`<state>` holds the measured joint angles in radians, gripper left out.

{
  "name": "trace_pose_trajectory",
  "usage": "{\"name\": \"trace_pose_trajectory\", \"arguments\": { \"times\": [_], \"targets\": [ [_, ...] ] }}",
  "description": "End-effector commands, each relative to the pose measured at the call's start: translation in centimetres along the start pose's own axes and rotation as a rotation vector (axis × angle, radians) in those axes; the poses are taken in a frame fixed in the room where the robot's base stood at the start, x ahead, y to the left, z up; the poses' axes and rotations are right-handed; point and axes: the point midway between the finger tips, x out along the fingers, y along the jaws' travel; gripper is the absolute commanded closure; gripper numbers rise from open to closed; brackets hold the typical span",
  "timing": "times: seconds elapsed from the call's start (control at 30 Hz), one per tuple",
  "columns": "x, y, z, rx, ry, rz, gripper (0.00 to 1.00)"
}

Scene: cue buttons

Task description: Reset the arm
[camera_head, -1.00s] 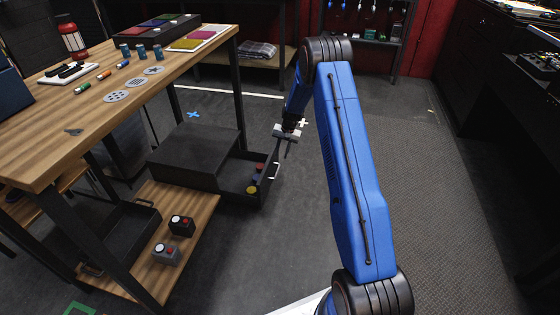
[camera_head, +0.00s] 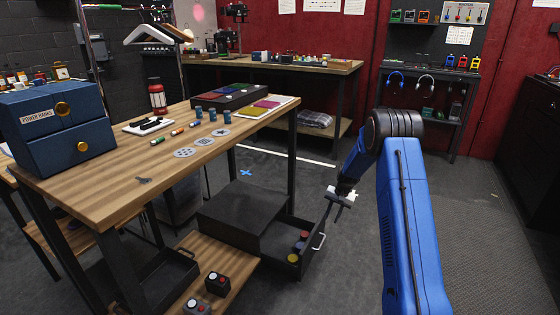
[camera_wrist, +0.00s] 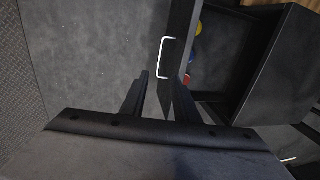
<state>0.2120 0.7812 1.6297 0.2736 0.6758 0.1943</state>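My gripper (camera_head: 340,200) hangs at the end of my blue arm, just above and right of the open drawer of a low dark cabinet. In the wrist view its two dark fingers (camera_wrist: 162,92) stand apart with nothing between them. The open drawer (camera_head: 308,262) has a pale handle (camera_head: 319,241), which also shows in the wrist view (camera_wrist: 163,57) beyond the fingertips, apart from them. Red, blue and yellow round things (camera_head: 293,257) lie inside the drawer. The cabinet (camera_head: 243,216) stands on the floor beside the workbench.
A wooden workbench (camera_head: 110,178) on the left carries a blue two-drawer box (camera_head: 58,128), a red lantern and small items. Two button boxes (camera_head: 216,284) sit on the low shelf below. The floor right of the drawer is clear. A back bench and tool rack line the red wall.

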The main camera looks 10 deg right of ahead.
Motion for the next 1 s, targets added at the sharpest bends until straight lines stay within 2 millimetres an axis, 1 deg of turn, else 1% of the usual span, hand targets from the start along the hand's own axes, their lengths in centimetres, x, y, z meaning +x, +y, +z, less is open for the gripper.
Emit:
{"name": "trace_pose_trajectory", "arguments": {
  "times": [0.07,0.17,0.3,0.37,0.5,0.7,1.0],
  "targets": [
    [-1.3,-0.3,0.3,-0.009,0.007,-0.002,0.72],
    [-3.8,-0.8,1.3,-0.029,0.016,-0.003,0.72],
    [-8.5,-1.5,3.5,-0.069,0.033,-0.004,0.72],
    [-10.5,-1.8,4.6,-0.086,0.04,-0.005,0.72],
    [-14.8,-2.2,7.3,-0.126,0.057,-0.004,0.72],
    [-20.7,-2.3,11.5,-0.183,0.083,-0.004,0.72],
    [-28.2,-1.5,18.5,-0.265,0.122,-0.001,0.72]
  ]
}}
